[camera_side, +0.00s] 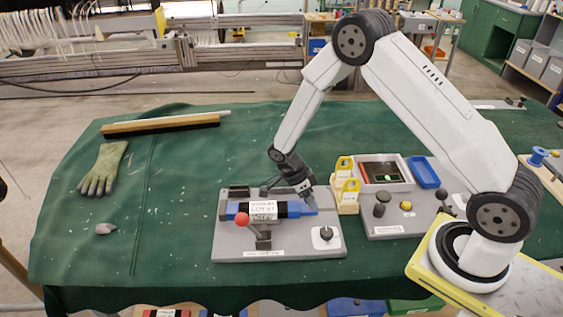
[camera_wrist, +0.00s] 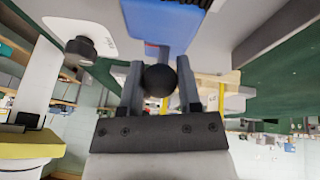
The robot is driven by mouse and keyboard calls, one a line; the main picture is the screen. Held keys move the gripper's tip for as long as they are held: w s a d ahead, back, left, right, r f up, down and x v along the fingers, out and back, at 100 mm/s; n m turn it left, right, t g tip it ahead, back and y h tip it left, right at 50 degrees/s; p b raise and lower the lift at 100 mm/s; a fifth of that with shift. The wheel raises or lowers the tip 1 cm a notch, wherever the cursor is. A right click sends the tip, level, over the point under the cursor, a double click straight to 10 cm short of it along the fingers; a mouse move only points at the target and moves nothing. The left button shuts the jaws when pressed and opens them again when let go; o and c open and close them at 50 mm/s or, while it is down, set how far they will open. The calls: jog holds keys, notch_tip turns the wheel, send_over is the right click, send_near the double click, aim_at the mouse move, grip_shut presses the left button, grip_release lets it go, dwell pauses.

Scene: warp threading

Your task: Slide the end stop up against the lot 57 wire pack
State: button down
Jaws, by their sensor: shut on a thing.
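The lot 57 wire pack (camera_side: 264,210), with a white label and black sections, lies along the grey fixture plate (camera_side: 235,254). A blue piece (camera_side: 303,209) at its right end sits below my gripper (camera_side: 308,192); it seems to be the end stop. In the wrist view a blue block (camera_wrist: 165,22) fills the top, with a dark toothed edge at its far end. My gripper (camera_wrist: 160,84) is shut on a round black knob (camera_wrist: 159,80). I cannot tell whether the blue piece touches the pack, since my gripper partly covers that end.
A red-ball lever (camera_side: 242,218) stands at the plate's front. A dark knob on a white plate (camera_side: 326,234) is at the right. A grey tray unit (camera_side: 385,172) and yellow-handled items (camera_side: 345,185) stand close on the right. A glove (camera_side: 103,170) and brush (camera_side: 160,125) lie left.

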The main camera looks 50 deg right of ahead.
jog(key=c, duration=0.6)
grip_release()
jog(key=shift+v, duration=3.95)
